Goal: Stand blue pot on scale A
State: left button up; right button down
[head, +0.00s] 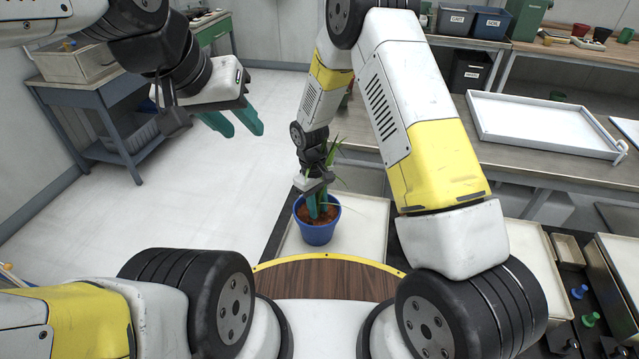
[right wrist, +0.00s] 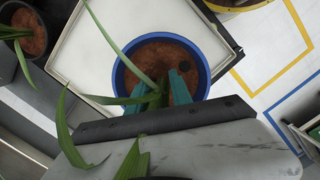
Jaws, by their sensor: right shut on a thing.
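The blue pot (head: 318,234) holds brown soil and a plant with long green leaves. It is at the near left part of a pale square plate (head: 373,228) with a dark surround. In the right wrist view the blue pot (right wrist: 118,75) appears over the white plate (right wrist: 75,50); I cannot tell whether it touches it. No letter shows on the plate. My right gripper (head: 318,205) reaches down into the pot, its teal fingers (right wrist: 168,90) shut around the plant's base above the soil. My left gripper (head: 233,123) is open and empty, up and left of the pot.
Another potted plant (right wrist: 25,38) stands at the left in the right wrist view. A second pale plate (head: 532,262) lies to the right, beside small colored knobs (head: 580,291). A wood surface with a yellow rim (head: 330,277) is nearest me. A white tray (head: 545,125) sits on the back bench.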

jog(key=c, duration=1.1)
grip_release()
jog(key=shift+c, duration=0.2)
jog(key=r, duration=0.8)
jog(key=w+a+r, duration=0.1)
jog(key=r, duration=0.2)
jog(key=shift+r, duration=0.4)
jog(key=s+d+r+m+t+y, duration=0.1)
jog(key=s+d+r+m+t, duration=0.1)
jog(key=s+d+r, duration=0.45)
jog(key=s+d+r+m+t+y, duration=0.1)
jog(key=d+r+m, duration=0.15)
jog(key=r, duration=0.65)
jog(key=s+d+r+m+t+y, duration=0.1)
jog(key=s+d+r+t, duration=0.15)
jog(key=d+r, duration=0.4)
jog(key=s+d+r+m+t, duration=0.1)
jog(key=s+r, duration=0.4)
jog(key=s, duration=0.5)
jog(key=shift+d+m+t, duration=0.35)
jog(key=shift+d+m, duration=0.35)
jog(key=shift+m, duration=0.25)
